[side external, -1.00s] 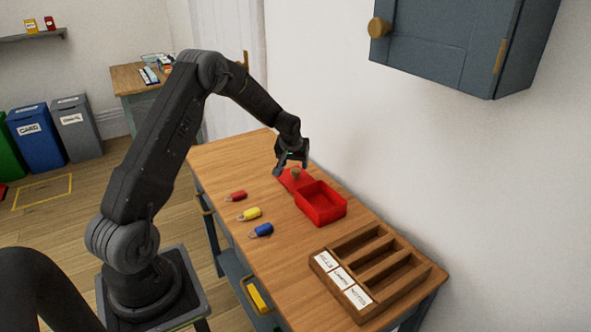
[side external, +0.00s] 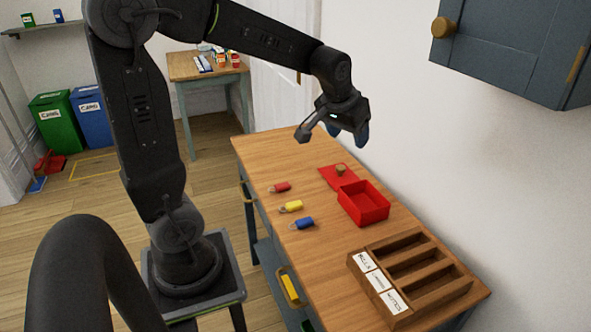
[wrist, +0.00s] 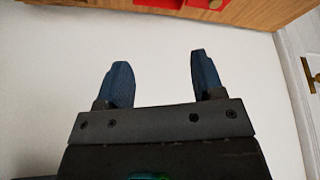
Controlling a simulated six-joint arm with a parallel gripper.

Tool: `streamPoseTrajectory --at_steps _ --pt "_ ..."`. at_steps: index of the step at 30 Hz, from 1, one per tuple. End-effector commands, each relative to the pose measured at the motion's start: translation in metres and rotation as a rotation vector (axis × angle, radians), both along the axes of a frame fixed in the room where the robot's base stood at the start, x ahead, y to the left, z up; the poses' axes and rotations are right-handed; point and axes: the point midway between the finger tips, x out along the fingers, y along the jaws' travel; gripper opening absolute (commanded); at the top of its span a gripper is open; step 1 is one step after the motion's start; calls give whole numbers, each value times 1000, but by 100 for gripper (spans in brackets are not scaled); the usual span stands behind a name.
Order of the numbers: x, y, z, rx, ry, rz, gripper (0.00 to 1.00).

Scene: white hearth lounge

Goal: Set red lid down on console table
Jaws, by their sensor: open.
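The red lid (side external: 331,174) lies flat on the console table (side external: 262,150), with a round brown knob (side external: 341,170) on top. It is beside the open red box (side external: 364,204), at its far side; I cannot tell whether the two touch. My gripper (side external: 348,136) is raised above the table's far part, clear of the lid. In the wrist view its two blue fingers (wrist: 160,75) are apart with nothing between them. Part of the lid (wrist: 158,4) shows at the top edge of that view.
Red (side external: 281,188), yellow (side external: 291,207) and blue (side external: 303,223) tagged items lie left of the box. A wooden sorter with labelled slots (side external: 447,291) stands at the near end. A grey wall cabinet (side external: 515,50) hangs above right. The table's far end is clear.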

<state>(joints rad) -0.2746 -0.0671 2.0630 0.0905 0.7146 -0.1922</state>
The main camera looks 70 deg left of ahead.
Motion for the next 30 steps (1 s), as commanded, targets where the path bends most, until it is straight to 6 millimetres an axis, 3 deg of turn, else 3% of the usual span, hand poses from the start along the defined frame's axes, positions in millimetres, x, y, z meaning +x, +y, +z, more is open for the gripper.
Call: streamPoseTrajectory --at_steps 1,6,9,13,18,30 --pt "-20 -20 12 5 -13 -50 62" --pt "-87 -72 27 9 -32 -208 62" --pt "-122 -92 27 9 -42 -291 62" --pt "-155 -107 22 11 -50 -368 62" --pt "-172 -115 17 9 -54 -411 62" --pt "-173 -115 17 10 -54 -412 62"
